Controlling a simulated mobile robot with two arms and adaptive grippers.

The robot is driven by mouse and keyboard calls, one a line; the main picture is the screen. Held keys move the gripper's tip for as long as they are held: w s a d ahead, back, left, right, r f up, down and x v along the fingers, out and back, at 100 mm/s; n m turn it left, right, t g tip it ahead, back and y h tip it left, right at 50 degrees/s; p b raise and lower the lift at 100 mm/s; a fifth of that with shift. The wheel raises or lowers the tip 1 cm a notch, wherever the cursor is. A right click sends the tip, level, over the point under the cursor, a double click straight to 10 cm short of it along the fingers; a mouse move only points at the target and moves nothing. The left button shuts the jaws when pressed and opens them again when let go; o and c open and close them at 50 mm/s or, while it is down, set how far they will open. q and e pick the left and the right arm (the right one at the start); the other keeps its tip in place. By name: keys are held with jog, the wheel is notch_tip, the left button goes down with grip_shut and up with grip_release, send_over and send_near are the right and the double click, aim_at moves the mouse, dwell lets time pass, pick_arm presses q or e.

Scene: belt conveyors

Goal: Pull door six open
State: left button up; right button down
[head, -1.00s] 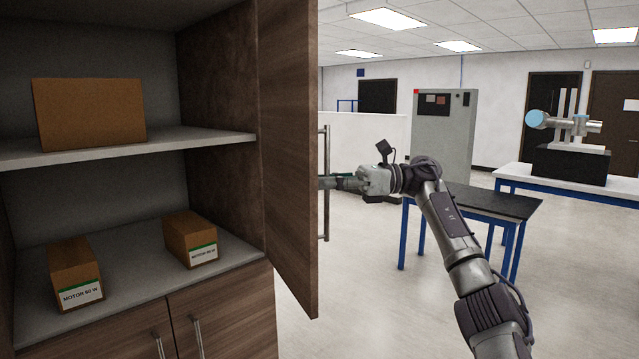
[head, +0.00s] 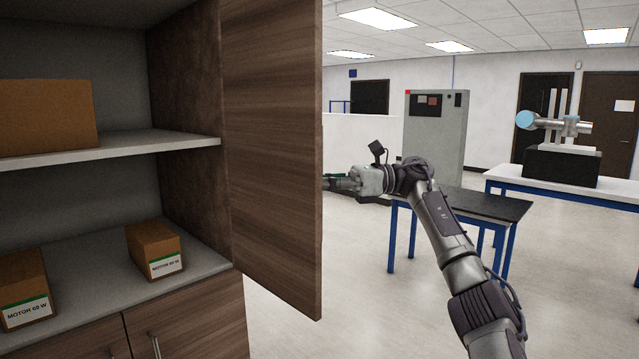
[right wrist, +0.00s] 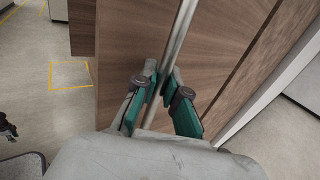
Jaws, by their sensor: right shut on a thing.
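The brown wooden cabinet door (head: 270,150) stands swung open in the head view, its inner face towards me. My right arm reaches behind its free edge, and the right gripper's fingertips are hidden there by the door. In the right wrist view the right gripper (right wrist: 160,88) is shut on the door's long metal bar handle (right wrist: 180,40), with a green-padded finger on each side of it. The door's outer face (right wrist: 130,40) also shows there. No door number is visible. My left gripper is not in view.
The open cabinet's shelf (head: 110,148) holds a large brown box (head: 45,115). Below are two motor boxes, one left (head: 22,290) and one right (head: 155,250). A dark-topped table (head: 480,205) stands right of the door; bare floor (head: 350,290) lies in front.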

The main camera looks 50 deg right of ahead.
jog(key=shift+f, duration=0.15)
jog(key=c, duration=1.2)
grip_release()
jog(key=v, duration=1.2)
